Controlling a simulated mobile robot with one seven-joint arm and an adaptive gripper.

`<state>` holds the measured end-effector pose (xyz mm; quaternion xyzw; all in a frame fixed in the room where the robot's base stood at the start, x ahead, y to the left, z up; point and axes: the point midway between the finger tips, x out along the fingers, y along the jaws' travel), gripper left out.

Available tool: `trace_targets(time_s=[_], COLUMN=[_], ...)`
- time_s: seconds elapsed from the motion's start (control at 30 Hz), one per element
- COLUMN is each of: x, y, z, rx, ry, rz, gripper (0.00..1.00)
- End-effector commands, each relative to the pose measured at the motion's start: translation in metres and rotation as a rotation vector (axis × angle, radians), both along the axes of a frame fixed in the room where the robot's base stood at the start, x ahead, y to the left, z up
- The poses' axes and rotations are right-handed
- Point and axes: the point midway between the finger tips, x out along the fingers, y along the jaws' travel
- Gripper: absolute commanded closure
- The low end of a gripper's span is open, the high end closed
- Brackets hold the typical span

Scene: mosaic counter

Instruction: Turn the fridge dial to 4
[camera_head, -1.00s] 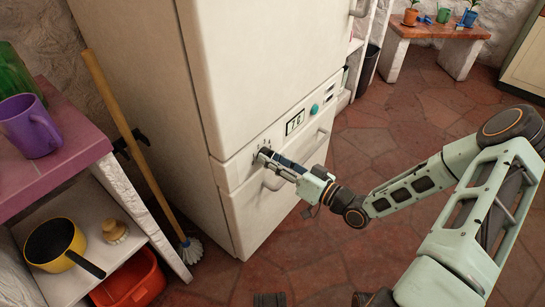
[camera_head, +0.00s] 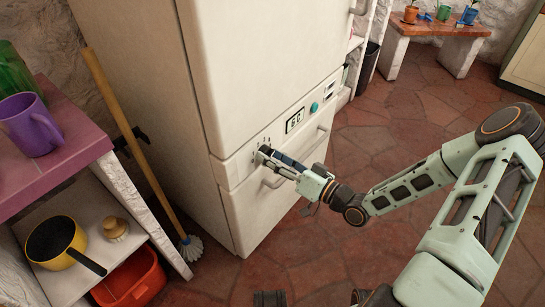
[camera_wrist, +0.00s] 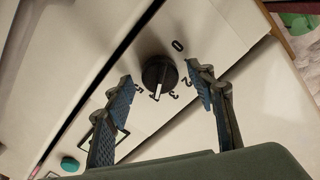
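The fridge dial is a round black knob (camera_wrist: 160,72) on the pale fridge front, in the wrist view. Its white pointer lies between the printed 3 and 5, closer to the middle of that gap; I cannot make out a 4 there. The numbers 0, 2, 3 and 5 show around the knob. My gripper (camera_wrist: 159,78) is open, with one blue-padded finger on each side of the knob and gaps showing between. In the head view my gripper (camera_head: 264,153) is at the fridge panel and mostly hides the knob.
The fridge (camera_head: 150,70) has a small display (camera_head: 295,120), a teal button (camera_head: 314,107) and handles beside my gripper. A shelf with a purple mug (camera_head: 31,124) stands further left. Floor at right is open.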

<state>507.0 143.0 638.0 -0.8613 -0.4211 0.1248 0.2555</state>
Motion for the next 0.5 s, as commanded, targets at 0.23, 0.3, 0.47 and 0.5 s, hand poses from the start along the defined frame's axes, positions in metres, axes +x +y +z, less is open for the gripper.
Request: trace_targets(time_s=[0.23, 0.3, 0.47, 0.5], x=[-0.002, -0.007, -0.025, -0.031], y=[-0.004, -0.01, -0.035, -0.041], z=[0.0, 0.0, 0.0, 0.0], rx=[0.0, -0.001, -0.002, -0.002], ry=[0.0, 0.001, 0.0, 0.002], rz=[-0.001, -0.003, -0.005, -0.004], gripper=[0.5, 0.5, 0.5, 0.5])
